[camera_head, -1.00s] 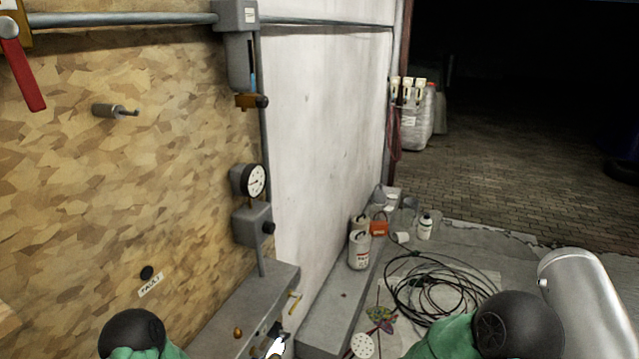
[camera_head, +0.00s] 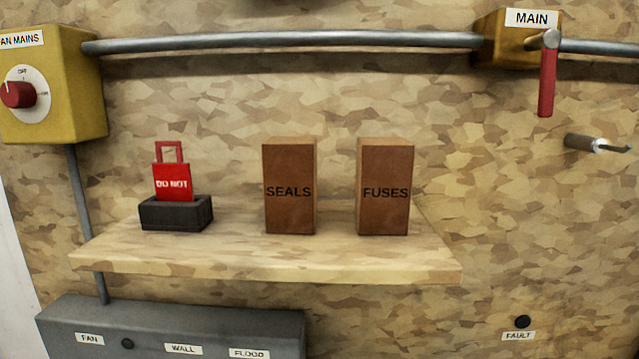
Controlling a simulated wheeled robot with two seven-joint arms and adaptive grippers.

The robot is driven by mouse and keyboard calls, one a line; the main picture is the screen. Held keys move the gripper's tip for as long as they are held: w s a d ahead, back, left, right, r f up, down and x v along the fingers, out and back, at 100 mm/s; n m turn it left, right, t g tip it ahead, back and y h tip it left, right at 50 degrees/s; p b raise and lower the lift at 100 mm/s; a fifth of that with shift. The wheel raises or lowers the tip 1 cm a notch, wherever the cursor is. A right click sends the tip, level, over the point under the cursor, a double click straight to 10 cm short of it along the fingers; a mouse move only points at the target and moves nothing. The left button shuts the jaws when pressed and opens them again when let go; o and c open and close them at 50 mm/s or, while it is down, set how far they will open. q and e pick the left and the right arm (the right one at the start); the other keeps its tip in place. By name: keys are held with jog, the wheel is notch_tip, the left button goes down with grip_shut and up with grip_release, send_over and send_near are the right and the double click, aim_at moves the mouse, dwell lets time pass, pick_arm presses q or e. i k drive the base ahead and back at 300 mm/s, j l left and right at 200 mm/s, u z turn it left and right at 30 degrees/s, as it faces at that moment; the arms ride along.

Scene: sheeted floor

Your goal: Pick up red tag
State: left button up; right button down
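The red tag (camera_head: 173,180) stands upright in a small dark holder (camera_head: 176,214) at the left end of a wooden shelf (camera_head: 265,258). Its face reads "DO NOT", with the lower part hidden in the holder, and a squared red loop (camera_head: 169,151) rises from its top. Neither of my grippers shows in the current head view.
Two brown boxes, labelled SEALS (camera_head: 289,190) and FUSES (camera_head: 384,190), stand on the shelf right of the tag. A yellow switch box (camera_head: 60,90) is at upper left. A grey labelled box (camera_head: 180,325) lies below. A red lever (camera_head: 547,80) and a hook (camera_head: 598,144) are at right.

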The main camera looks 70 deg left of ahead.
aim_at(173, 181)
jog(key=k+l+u, duration=0.4)
jog(key=l, duration=0.25)
jog(key=j+u, duration=0.15)
jog(key=u, duration=0.3)
jog(key=j+u, duration=0.1)
jog(key=u, duration=0.4)
jog(key=i+j+u, duration=0.1)
jog(key=u, duration=0.85)
jog(key=i+j+u, duration=0.1)
jog(key=u, duration=0.35)
jog(key=i, duration=0.05)
